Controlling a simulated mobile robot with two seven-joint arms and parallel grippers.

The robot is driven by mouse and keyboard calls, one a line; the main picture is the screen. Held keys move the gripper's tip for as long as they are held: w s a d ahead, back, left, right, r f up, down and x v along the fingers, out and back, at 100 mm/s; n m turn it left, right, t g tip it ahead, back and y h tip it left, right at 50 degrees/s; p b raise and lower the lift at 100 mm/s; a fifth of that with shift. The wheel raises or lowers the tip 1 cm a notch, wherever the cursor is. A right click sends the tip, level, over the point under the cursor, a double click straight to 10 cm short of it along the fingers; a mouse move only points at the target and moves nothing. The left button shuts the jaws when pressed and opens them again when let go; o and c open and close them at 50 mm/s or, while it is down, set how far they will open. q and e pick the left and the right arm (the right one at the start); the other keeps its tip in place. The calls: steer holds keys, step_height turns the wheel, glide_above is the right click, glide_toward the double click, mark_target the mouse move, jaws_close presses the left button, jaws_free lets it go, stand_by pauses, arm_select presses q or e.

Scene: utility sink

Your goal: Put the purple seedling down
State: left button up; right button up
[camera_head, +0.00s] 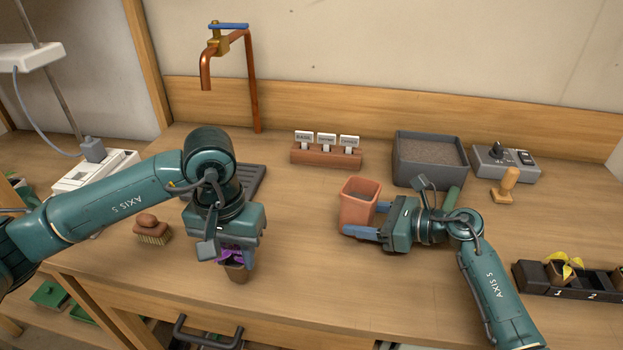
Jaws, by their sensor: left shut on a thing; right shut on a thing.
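The purple seedling (236,255) with its small brown pot (238,273) is below my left gripper (231,247), which is shut on it near the front of the bench. The gripper covers part of the seedling. From this view I cannot tell whether the small pot touches the bench top. My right gripper (362,220) is shut on a square terracotta pot (358,200), coming from the right side. The bench top (300,240) is bare between the two grippers.
A black numbered tray (538,278) with a yellow seedling (564,268) is at the right. A grey soil bin (430,165), a control box (506,160), a wooden stamp (505,186) and a label rack (326,154) stand behind. A brush (152,230) lies at the left. A copper tap (225,55) rises behind.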

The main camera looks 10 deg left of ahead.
arm_select(q)
steer(key=w+d+r, duration=0.6)
steer(key=w+d, duration=0.4)
steer(key=w, duration=0.1)
steer(key=n, duration=0.1)
glide_toward(362, 178)
steer(key=s+r, duration=0.2)
steer(key=s, duration=0.1)
step_height(362, 178, down, 9)
steer(key=shift+s+f, duration=0.1)
steer(key=shift+f, duration=0.1)
